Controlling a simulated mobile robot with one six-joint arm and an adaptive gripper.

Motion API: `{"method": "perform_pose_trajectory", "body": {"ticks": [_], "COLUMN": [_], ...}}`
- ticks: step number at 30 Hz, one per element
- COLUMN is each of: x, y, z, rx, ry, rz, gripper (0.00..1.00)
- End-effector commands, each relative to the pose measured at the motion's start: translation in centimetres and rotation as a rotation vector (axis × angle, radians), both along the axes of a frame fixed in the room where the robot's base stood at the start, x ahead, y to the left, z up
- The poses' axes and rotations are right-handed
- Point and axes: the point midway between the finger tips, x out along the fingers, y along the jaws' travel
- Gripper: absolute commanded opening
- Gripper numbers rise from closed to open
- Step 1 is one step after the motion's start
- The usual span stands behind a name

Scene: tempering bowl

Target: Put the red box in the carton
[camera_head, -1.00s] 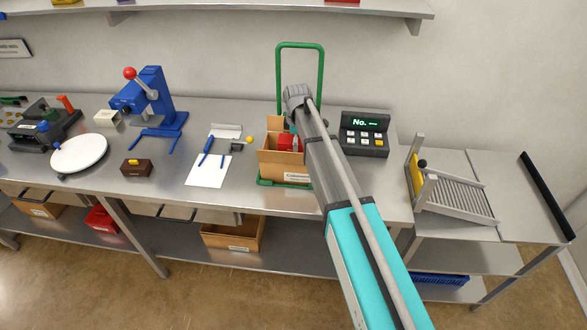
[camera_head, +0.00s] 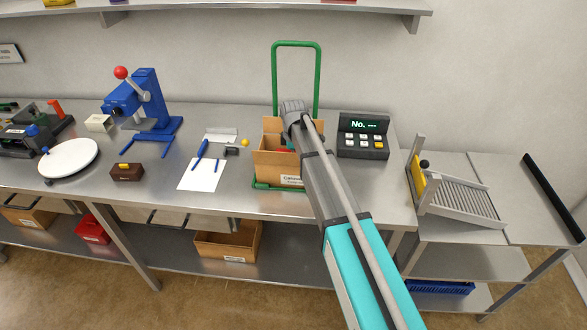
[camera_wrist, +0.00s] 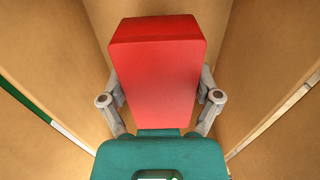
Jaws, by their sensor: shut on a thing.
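The red box (camera_wrist: 156,65) fills the middle of the wrist view. My gripper (camera_wrist: 161,98) is shut on it, with one grey finger at each side. Brown cardboard walls of the carton (camera_wrist: 262,75) rise around the box and the gripper, so the box is down between the walls. Whether it touches the bottom I cannot tell. In the head view the open carton (camera_head: 274,170) stands on the bench on a green stand with a tall green handle (camera_head: 296,44). The red box is mostly hidden there by the carton and my arm.
A keypad display (camera_head: 363,136) stands just right of the carton. A white sheet (camera_head: 202,175) with blue tools lies to its left, beyond it a brown block (camera_head: 127,172) and a blue press (camera_head: 150,105). A shelf (camera_head: 240,8) runs above.

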Motion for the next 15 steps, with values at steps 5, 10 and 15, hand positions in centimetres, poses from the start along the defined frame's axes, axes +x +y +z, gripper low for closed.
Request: {"method": "perform_pose_trajectory", "body": {"ticks": [5, 10, 15], "x": [0.0, 0.0, 0.0], "y": [0.0, 0.0, 0.0], "z": [0.0, -0.1, -1.0], "rx": [0.000, 0.000, 0.000], "ry": [0.000, 0.000, 0.000], "rz": [0.000, 0.000, 0.000], "gripper": [0.45, 0.45, 0.45]}}
